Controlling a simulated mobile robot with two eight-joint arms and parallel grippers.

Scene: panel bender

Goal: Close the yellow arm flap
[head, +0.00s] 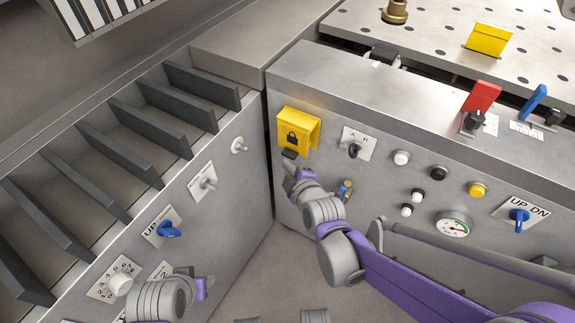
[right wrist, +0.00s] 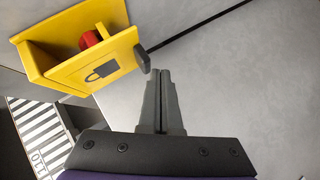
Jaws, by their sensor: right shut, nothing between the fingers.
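The yellow flap (head: 292,137) bears a padlock symbol and sits on a yellow housing on the right-hand panel front. In the right wrist view the flap (right wrist: 98,72) stands tilted away from its housing (right wrist: 45,48), and a red part (right wrist: 90,39) shows in the gap. A dark tab (right wrist: 142,58) sticks out from the flap's edge. My right gripper (right wrist: 161,72) is shut and empty, its tips just beside the tab; I cannot tell whether they touch. In the head view my right gripper (head: 289,168) is just below the flap. My left gripper (head: 207,283) is at the lower left, fingers unclear.
A rotary switch (head: 354,149) and several buttons lie right of the flap. A gauge (head: 453,227) is lower right. The left panel has a blue UP DN switch (head: 168,229) and a white knob (head: 121,284). Dark fins (head: 150,127) line the left ledge.

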